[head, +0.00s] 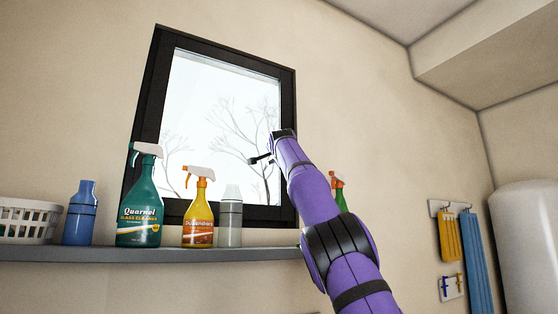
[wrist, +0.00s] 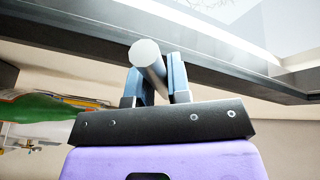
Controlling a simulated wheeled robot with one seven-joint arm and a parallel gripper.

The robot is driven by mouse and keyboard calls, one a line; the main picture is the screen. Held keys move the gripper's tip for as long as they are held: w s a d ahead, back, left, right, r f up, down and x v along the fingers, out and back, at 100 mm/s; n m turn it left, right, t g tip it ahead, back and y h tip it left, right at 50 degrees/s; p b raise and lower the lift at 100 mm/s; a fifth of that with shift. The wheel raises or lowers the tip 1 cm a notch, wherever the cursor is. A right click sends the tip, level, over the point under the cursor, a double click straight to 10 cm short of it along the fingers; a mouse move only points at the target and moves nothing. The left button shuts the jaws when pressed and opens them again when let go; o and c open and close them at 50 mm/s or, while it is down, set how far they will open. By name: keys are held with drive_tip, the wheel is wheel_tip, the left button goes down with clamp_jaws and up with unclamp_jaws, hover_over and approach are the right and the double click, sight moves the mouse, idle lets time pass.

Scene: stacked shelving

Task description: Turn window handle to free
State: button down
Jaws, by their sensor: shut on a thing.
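The window (head: 222,120) has a dark frame and hangs on the wall above a shelf. In the wrist view the grey, round-ended window handle (wrist: 146,52) stands out in front of the dark frame (wrist: 85,36). My gripper (wrist: 157,74) has one blue-grey finger on each side of the handle and is shut on it. In the head view my purple arm reaches up to the right side of the window frame. How far the handle is turned cannot be told.
The grey shelf (head: 150,254) below the window holds a white basket (head: 28,222), a blue bottle (head: 80,215), a green spray bottle (head: 140,205), an orange spray bottle (head: 198,215) and a grey bottle (head: 230,220). Another green bottle (head: 339,190) stands behind my arm.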

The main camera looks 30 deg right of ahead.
drive_tip(key=c, duration=1.1)
unclamp_jaws()
drive_tip(key=shift+v, duration=5.35)
